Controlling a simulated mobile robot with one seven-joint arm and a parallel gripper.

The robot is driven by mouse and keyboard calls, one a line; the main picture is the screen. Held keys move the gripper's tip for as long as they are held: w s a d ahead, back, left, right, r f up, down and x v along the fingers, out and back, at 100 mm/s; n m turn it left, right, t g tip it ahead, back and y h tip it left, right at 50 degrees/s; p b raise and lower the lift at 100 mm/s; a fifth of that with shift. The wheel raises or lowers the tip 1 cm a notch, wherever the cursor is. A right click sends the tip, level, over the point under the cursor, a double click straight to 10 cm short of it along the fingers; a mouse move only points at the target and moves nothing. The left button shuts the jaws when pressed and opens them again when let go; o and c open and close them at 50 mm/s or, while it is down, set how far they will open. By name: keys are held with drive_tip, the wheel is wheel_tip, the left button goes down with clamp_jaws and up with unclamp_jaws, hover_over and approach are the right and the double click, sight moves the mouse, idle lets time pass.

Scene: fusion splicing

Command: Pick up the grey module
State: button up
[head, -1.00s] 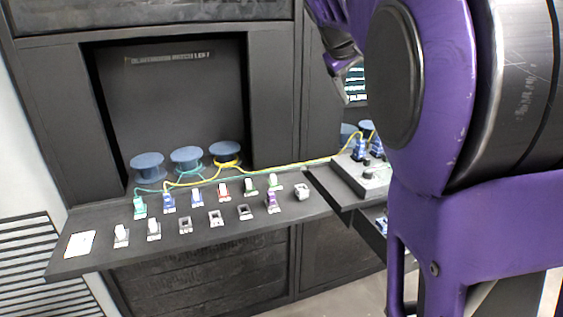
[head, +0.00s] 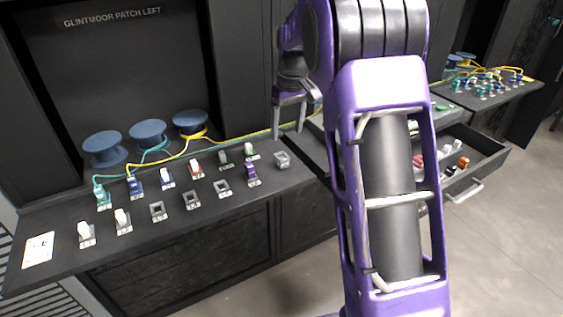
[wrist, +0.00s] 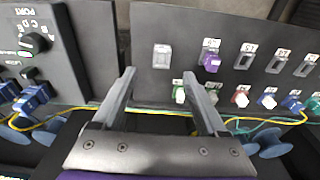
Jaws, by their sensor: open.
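The grey module (head: 282,159) sits at the right end of the front row on the dark shelf. In the wrist view the grey module (wrist: 162,55) stands just beyond the fingertips, roughly centred between them. My gripper (head: 288,130) points down above the back right part of the shelf, behind the grey module in the head view. In the wrist view my gripper (wrist: 158,76) is open, with nothing between its fingers.
A purple module (head: 252,173) stands left of the grey one, then empty sockets (head: 191,200) and white modules (head: 122,219). Behind are coloured modules, yellow and teal cables and blue spools (head: 147,134). A black control box (wrist: 60,50) lies close left in the wrist view.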

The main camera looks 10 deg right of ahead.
hover_over(282, 158)
drive_tip(key=s, duration=0.1)
drive_tip(key=f, duration=0.5)
drive_tip(key=shift+d+f, duration=0.35)
drive_tip(key=f, duration=0.3)
drive_tip(key=w+f, duration=0.1)
drive_tip(key=f, duration=0.1)
drive_tip(key=shift+a+b, duration=0.4)
clamp_jaws()
